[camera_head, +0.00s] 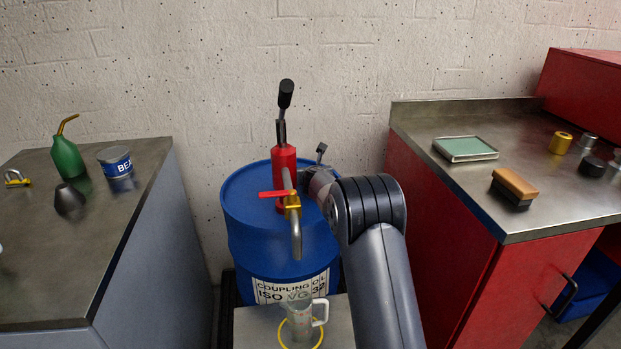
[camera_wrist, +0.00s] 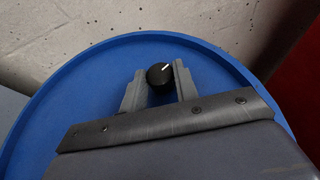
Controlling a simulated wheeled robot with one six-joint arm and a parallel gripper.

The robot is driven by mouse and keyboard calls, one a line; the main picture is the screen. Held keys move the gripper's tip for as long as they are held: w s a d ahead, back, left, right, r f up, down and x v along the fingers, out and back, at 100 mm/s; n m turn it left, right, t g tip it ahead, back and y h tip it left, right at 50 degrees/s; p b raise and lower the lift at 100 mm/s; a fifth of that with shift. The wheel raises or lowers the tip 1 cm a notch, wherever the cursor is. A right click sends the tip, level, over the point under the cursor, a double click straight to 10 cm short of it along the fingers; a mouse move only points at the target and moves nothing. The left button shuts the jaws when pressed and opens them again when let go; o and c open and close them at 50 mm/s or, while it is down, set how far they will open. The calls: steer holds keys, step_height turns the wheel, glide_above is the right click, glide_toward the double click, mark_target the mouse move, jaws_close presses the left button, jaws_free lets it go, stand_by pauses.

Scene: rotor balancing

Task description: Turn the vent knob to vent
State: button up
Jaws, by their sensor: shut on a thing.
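The vent knob (camera_wrist: 159,77) is a small round black knob with a white pointer line, on the blue drum lid, in the wrist view. The pointer aims up and to the right. My gripper (camera_wrist: 159,80) is shut on the knob, with one grey finger on each side of it. In the head view the blue drum (camera_head: 251,234) stands against the wall, labelled coupling oil. My arm reaches over the right side of its lid and hides the knob there. No markings around the knob can be made out.
A red pump (camera_head: 283,162) with a red-handled brass tap (camera_head: 292,203) rises from the drum, left of my gripper. A clear jug (camera_head: 299,317) stands below the spout. A grey bench (camera_head: 105,232) is left, a red cabinet (camera_head: 440,200) right.

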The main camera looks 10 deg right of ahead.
steer(key=shift+r, duration=0.2)
stand_by(0.4)
steer(key=o, duration=1)
steer(key=shift+f, duration=0.15)
steer(key=shift+c, duration=0.2)
step_height(320, 180, up, 10)
steer(key=p, duration=0.9)
